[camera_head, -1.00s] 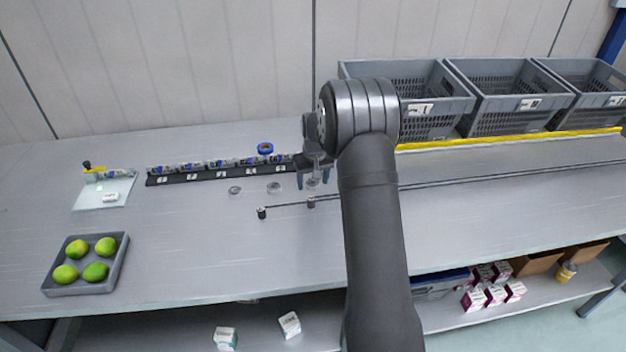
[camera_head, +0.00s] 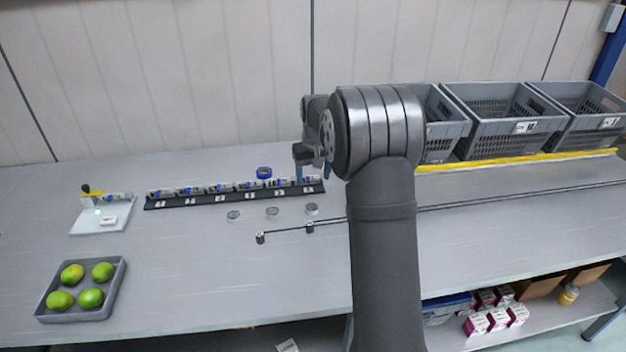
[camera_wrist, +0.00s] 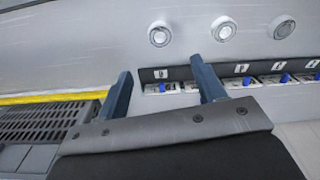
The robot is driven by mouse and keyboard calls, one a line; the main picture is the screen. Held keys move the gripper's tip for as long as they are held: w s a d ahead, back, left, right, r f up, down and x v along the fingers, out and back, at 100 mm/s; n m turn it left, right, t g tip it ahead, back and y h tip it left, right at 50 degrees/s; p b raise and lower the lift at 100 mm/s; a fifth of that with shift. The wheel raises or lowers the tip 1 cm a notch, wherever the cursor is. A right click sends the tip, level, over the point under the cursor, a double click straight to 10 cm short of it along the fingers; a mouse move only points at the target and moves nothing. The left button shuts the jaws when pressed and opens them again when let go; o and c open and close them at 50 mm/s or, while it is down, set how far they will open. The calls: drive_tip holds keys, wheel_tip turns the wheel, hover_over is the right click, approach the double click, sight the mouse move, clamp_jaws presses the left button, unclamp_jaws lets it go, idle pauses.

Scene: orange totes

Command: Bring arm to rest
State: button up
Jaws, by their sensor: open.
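My gripper (camera_head: 312,168) is raised over the right end of the black numbered strip at the back of the table, partly hidden by my own wrist. Beyond the fingers lies the black strip (camera_wrist: 183,72) with small blue and white items. The strip also shows in the head view (camera_head: 230,199).
Three clear discs (camera_head: 272,212) lie in front of the strip. A grey tray (camera_head: 42,312) with green fruits is at left. Grey crates (camera_head: 497,142) stand at right behind a yellow edge (camera_head: 470,166). A thin rail (camera_head: 285,230) crosses the table. The front middle is clear.

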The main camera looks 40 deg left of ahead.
sight(312, 208)
drive_tip(key=f, duration=0.8)
drive_tip(key=a+f, duration=0.1)
drive_tip(key=f, duration=0.3)
drive_tip(key=shift+w+f, duration=0.35)
drive_tip(key=shift+w, duration=0.05)
wheel_tip(312, 208, up, 3)
drive_tip(key=shift+r, duration=0.1)
drive_tip(key=shift+a+r, duration=0.1)
drive_tip(key=shift+r, duration=0.5)
